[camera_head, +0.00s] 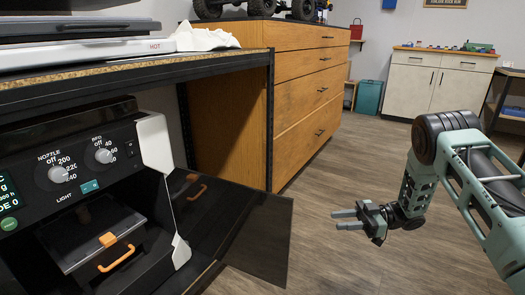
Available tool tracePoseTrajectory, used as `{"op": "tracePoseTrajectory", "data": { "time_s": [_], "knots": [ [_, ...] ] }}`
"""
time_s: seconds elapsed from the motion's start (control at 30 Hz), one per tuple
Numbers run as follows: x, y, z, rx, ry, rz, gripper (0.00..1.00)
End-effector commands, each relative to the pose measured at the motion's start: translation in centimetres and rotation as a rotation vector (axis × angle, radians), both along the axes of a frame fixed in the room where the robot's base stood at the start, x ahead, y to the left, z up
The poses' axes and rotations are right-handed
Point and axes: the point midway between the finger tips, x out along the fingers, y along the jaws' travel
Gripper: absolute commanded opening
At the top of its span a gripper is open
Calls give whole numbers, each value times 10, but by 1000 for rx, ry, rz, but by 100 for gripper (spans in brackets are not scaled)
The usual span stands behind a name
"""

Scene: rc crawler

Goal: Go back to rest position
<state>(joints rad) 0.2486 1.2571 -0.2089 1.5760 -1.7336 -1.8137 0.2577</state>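My gripper (336,219) hangs in clear air at the right of the head view, in front of the wood floor. Its two grey fingers point left, with a gap between them and nothing held. My arm (475,165) is green and black, bends at a raised joint and runs out of the right edge. The gripper is to the right of the black open door panel (262,240) of a machine and apart from it in the picture.
The machine's control panel (75,165) has knobs and stands under a workbench (130,70) at left. An orange-handled tray (90,235) sits inside it. Wooden drawers (310,85) stand behind. White cabinets (435,85) and a teal bin (368,97) are at the back. Floor (345,180) is open mid-room.

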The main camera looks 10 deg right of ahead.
Motion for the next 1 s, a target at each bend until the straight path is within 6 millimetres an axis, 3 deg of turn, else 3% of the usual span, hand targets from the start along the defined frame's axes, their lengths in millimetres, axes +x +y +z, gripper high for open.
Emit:
{"op": "tracePoseTrajectory", "data": {
  "time_s": [0.17, 0.33, 0.53, 0.67, 0.77, 0.87, 1.0],
  "knots": [
    [40, 11, 25, -127, -71, -181, 32],
    [88, 10, 62, -311, -108, -475, 32],
    [107, -9, 103, -507, -36, -801, 32],
    [93, -25, 124, -617, 73, -984, 32],
    [68, -34, 135, -696, 190, -1100, 32],
    [31, -39, 142, -765, 332, -1191, 32],
    [-36, -37, 146, -849, 564, -1272, 32]
  ]
}}
